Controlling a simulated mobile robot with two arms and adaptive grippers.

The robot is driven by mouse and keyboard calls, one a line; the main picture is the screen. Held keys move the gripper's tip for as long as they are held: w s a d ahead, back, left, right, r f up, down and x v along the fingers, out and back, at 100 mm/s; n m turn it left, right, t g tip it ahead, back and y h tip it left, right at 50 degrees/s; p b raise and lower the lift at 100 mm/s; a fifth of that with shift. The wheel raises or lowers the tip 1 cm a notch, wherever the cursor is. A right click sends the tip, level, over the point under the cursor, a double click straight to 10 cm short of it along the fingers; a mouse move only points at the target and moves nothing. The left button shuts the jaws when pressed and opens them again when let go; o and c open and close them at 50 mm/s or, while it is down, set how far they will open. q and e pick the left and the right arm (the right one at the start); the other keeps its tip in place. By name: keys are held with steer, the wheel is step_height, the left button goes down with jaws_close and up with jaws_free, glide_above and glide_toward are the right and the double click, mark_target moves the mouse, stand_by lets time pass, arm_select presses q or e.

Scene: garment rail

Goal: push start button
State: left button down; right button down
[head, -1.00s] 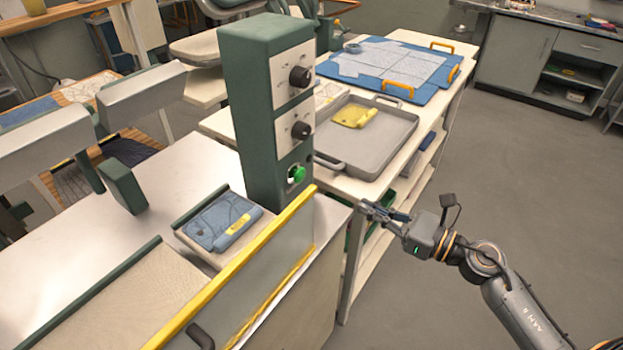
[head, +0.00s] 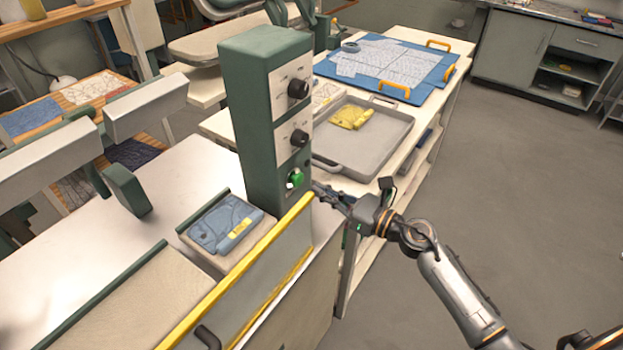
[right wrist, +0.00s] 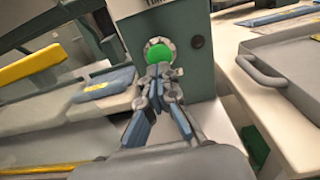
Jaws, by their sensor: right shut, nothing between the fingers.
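The start button (head: 296,177) is a round green button low on the front of a green control box (head: 262,120). My right gripper (head: 318,188) is just right of the button in the head view. It is shut, with nothing in it. In the right wrist view the green button (right wrist: 159,55) shows just beyond the closed fingertips (right wrist: 158,72). The fingers cover its lower part, and I cannot tell whether they touch it. My left gripper is not in view.
Two black knobs (head: 299,88) sit above the button on the box. A yellow-edged guard (head: 240,265) runs in front of the press bed with a folded blue cloth (head: 226,222). A grey tray (head: 385,143) stands on the side table. Open floor (head: 540,210) lies right.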

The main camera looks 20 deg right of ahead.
mark_target(301, 182)
steer(key=shift+p+x, duration=0.4)
steer(key=shift+x, duration=1.3)
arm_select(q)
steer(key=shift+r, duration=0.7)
